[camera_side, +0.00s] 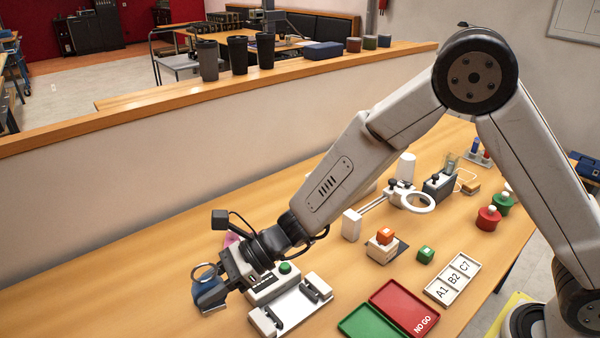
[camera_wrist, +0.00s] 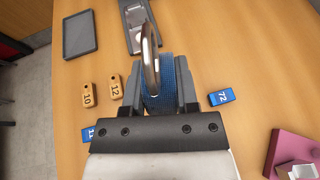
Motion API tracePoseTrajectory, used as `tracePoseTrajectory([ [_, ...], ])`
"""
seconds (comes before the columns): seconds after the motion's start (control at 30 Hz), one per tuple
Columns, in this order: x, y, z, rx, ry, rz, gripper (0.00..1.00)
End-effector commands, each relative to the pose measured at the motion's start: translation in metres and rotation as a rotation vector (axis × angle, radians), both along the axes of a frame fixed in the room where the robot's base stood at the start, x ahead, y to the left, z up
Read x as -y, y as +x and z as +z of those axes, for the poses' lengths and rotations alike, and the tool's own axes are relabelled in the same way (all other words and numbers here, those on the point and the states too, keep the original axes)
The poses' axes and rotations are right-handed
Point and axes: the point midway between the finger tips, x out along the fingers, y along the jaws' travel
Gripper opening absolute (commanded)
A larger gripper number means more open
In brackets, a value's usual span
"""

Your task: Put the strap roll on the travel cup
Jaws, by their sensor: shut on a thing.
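My gripper (camera_side: 222,286) is low at the front left of the table in the side view, shut on a blue woven strap roll (camera_side: 208,294). In the wrist view the roll (camera_wrist: 168,84) sits between the two grey jaws (camera_wrist: 164,88), with a metal ring standing out beyond it. The gripper hides part of the roll. I cannot tell whether it touches the table. Three dark tumblers like travel cups stand upright on the back ledge: a left one (camera_side: 208,61), a middle one (camera_side: 238,55) and a right one (camera_side: 265,51). They are far from my gripper.
A white fixture (camera_side: 290,305) with a green button stands right beside the gripper. Red (camera_side: 404,306) and green (camera_side: 371,322) trays lie to its right. In the wrist view, orange tags (camera_wrist: 115,87) and a blue tag (camera_wrist: 222,97) lie around the jaws. A wooden-topped ledge (camera_side: 150,107) borders the table.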

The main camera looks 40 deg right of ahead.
Motion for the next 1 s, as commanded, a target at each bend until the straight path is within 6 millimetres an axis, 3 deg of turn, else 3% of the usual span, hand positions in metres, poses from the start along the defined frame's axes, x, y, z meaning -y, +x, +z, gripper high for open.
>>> tracePoseTrajectory([
  [0.27, 0.008, 0.007, 0.002, 0.001, 0.001, -0.019, 0.0],
  [0.47, 0.036, 0.028, 0.008, 0.002, 0.002, -0.085, 0.0],
  [0.67, 0.088, 0.06, 0.016, 0.001, 0.003, -0.197, 0.0],
  [1.0, 0.198, 0.104, 0.034, 0.0, 0.005, -0.417, 0.0],
])
